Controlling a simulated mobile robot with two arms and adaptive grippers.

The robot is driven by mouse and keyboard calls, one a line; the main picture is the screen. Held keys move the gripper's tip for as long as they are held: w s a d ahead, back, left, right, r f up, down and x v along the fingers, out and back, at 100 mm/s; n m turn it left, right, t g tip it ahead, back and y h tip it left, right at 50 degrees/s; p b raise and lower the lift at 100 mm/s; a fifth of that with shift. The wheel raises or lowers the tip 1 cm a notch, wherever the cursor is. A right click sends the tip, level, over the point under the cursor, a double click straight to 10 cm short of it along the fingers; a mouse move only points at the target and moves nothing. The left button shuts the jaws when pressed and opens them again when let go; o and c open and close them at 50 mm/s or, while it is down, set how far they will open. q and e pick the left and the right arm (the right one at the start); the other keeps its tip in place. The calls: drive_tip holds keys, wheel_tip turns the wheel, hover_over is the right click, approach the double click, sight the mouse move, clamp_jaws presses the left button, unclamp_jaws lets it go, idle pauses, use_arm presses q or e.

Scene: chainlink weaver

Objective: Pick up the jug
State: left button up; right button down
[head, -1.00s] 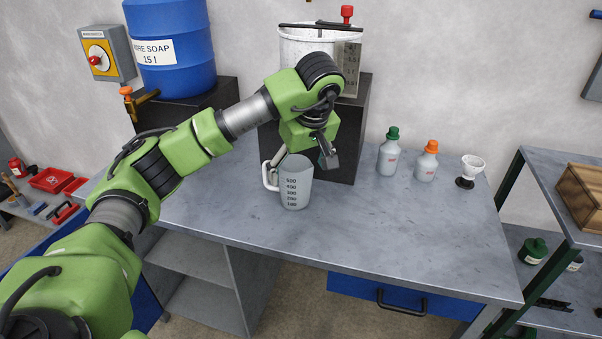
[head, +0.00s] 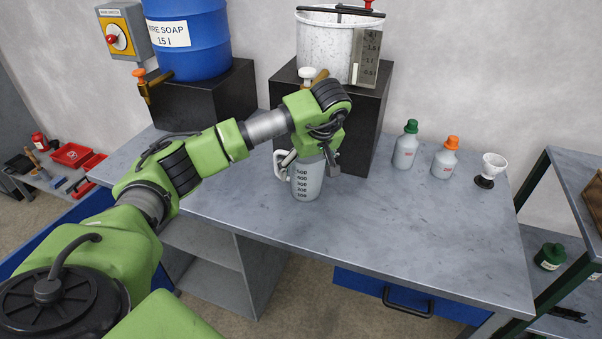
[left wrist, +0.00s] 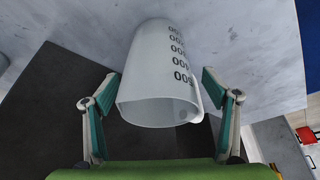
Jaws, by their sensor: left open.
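The jug (head: 307,184) is a translucent white measuring jug with dark scale marks and a white handle at its left. It stands upright on the grey workbench (head: 400,216). My left gripper (head: 308,168) is open and lowered around the jug's upper part, partly hiding its rim. In the left wrist view the jug (left wrist: 155,80) lies between the spread fingers (left wrist: 157,112), its open mouth toward the camera. A gap shows at the left finger; the right finger is close to the jug's handle side, and contact there cannot be told. My right gripper is not in view.
Behind the jug a black block (head: 357,140) carries a white tank (head: 325,42). A blue soap barrel (head: 187,40) stands at the left. Two capped bottles (head: 405,150) (head: 446,158) and a white funnel (head: 493,168) stand to the right. The bench's front right is clear.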

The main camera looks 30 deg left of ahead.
use_arm(q)
drive_tip(key=x, duration=0.3)
drive_tip(key=shift+w+a+f+p, duration=0.1)
drive_tip(key=shift+w+f+p, duration=0.05)
drive_tip(key=shift+f+p, duration=0.2)
drive_tip(key=c, duration=1.1)
drive_tip(key=shift+r, duration=0.1)
drive_tip(key=shift+r, duration=0.1)
